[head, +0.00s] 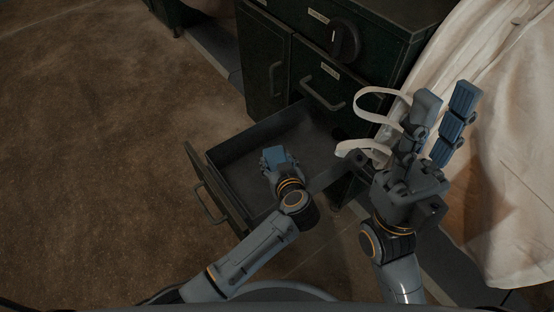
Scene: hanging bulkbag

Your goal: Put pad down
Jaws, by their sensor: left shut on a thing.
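My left gripper (277,158) is over the open drawer (240,143) of the dark cabinet, low within its outline. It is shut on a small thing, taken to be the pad. The gripper's own back and blue finger faces hide most of it, so its shape and whether it touches the drawer floor cannot be told. My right gripper (445,115) is open and empty at the right, its blue-faced fingers spread and pointing up in the picture, beside the pale bag.
The dark green cabinet (265,55) has a closed drawer with a handle (322,92) and a black knob (344,40). White strap loops (372,92) hang close to my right gripper. The pale bulk bag (515,130) fills the right. Brown floor (95,130) at left is clear.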

